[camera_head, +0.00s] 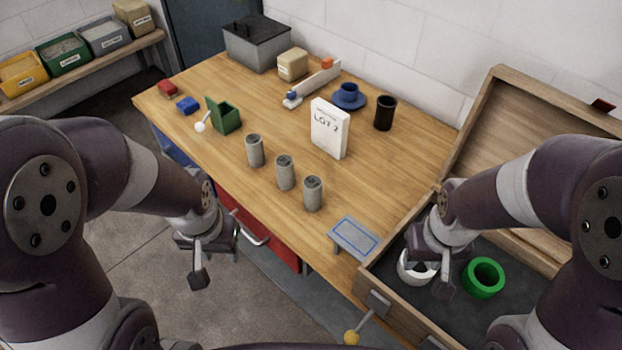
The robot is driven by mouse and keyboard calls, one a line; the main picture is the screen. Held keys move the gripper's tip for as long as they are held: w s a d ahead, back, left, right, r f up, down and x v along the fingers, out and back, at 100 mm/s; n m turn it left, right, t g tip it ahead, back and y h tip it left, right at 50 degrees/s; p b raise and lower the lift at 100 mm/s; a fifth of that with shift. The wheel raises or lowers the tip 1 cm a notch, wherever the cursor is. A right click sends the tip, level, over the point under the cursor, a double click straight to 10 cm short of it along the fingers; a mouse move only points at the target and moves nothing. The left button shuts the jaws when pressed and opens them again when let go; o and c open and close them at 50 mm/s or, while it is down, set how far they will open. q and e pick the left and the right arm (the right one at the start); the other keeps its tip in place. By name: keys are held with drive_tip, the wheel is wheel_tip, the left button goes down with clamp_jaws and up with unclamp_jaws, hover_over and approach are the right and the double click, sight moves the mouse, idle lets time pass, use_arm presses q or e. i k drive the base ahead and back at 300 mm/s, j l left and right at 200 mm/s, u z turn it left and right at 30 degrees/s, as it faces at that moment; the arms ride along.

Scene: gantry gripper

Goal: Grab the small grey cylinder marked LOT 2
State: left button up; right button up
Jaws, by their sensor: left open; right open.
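Three small grey cylinders stand upright in a slanting row on the wooden table: a left one (255,150), a middle one (286,172) and a right one (312,193). Any marks on them are too small to read. My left gripper (212,264) is open and empty, off the table's front edge, left of and lower in the picture than the cylinders. My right gripper (438,272) is open over the wooden case at the right, apart from the cylinders.
The open wooden case (408,312) holds a green ring (483,278) and a white ring (414,268). A small blue-outlined stand (353,238) is at the table's near right edge. A green box (225,116), black cup (385,113) and blue cup (348,94) stand farther back.

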sight(312, 185)
drive_tip(key=i+j+z, duration=0.1)
drive_tip(key=j, duration=0.25)
drive_tip(key=i+j+z, duration=0.1)
drive_tip(key=j, duration=0.25)
drive_tip(key=i+j+z, duration=0.1)
drive_tip(key=i+j, duration=0.15)
drive_tip(key=j, duration=0.15)
drive_tip(key=z, duration=1.5)
